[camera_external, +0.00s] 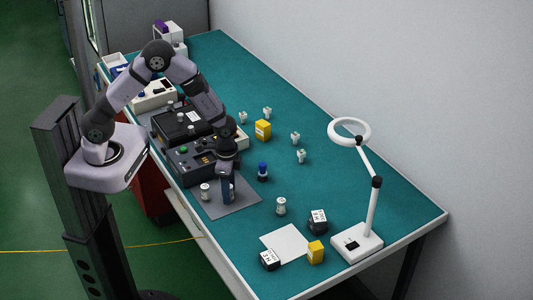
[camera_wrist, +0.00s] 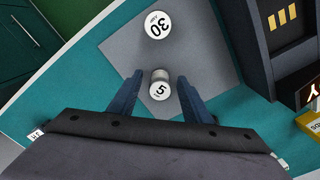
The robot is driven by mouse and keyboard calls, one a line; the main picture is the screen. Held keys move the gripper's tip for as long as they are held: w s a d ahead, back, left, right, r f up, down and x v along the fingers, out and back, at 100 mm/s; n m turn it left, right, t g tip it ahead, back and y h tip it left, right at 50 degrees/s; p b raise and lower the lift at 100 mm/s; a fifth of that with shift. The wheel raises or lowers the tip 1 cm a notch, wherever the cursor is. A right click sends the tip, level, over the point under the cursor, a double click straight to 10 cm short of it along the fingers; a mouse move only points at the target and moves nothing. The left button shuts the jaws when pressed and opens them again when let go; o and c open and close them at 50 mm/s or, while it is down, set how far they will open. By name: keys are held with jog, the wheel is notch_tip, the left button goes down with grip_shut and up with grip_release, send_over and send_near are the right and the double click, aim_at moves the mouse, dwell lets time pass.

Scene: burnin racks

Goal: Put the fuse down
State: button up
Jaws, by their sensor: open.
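My gripper (camera_external: 228,193) is low over the grey mat at the front of the rack units. In the wrist view its two dark blue fingers (camera_wrist: 159,84) are apart. A small pale fuse marked 5 (camera_wrist: 160,91) stands upright between them, with a gap visible on each side. In the external view the fingers mostly hide this fuse. A second white fuse marked 30 (camera_wrist: 157,25) stands on the same grey mat (camera_wrist: 200,40); it also shows left of my gripper in the external view (camera_external: 205,191).
Black rack units (camera_external: 190,157) stand close behind my gripper. A blue-topped fuse (camera_external: 263,171) and a white fuse (camera_external: 281,206) stand to the right. Farther right are a white sheet (camera_external: 286,243), dark boxes (camera_external: 318,221), a yellow box (camera_external: 316,252) and a ring lamp (camera_external: 357,243).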

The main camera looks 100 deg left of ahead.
grip_shut()
jog(key=shift+r, duration=0.2)
notch_tip(320, 180, up, 10)
jog(key=b, duration=0.2)
jog(key=shift+f+b, duration=0.15)
jog(key=shift+b, duration=0.25)
